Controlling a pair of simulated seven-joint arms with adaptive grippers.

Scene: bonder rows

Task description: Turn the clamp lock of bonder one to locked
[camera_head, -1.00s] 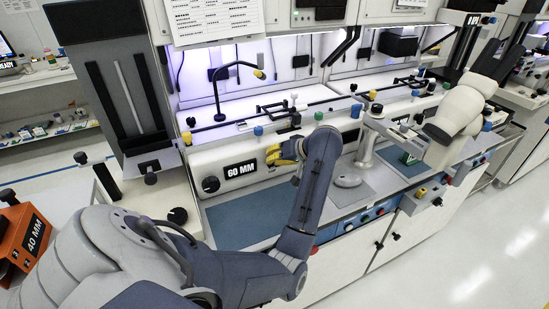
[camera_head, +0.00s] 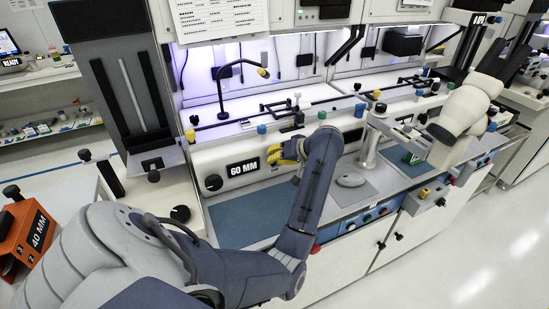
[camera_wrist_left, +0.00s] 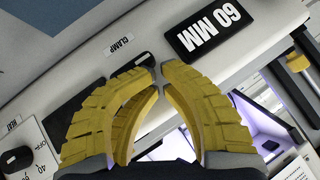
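The bonder's white front panel (camera_head: 225,160) carries a black 60 MM plate (camera_head: 243,168), which also shows in the wrist view (camera_wrist_left: 212,28). My left gripper (camera_head: 290,150), with yellow ribbed fingers, is at this panel, right of the plate. In the wrist view its fingertips (camera_wrist_left: 159,70) nearly meet. A small black clamp handle (camera_wrist_left: 143,60) lies at the tips, beside the CLAMP label (camera_wrist_left: 121,45), partly covered by a finger. I cannot tell whether the fingers grip it or only touch it. The lock's position cannot be read. My right gripper is not in view.
A blue mat (camera_head: 245,215) lies below the panel. A bent black lamp (camera_head: 220,90) and a rail with coloured knobs stand behind. A white microscope (camera_head: 462,115) is at the right. An orange 40 MM block (camera_head: 28,235) is at lower left. The floor at lower right is clear.

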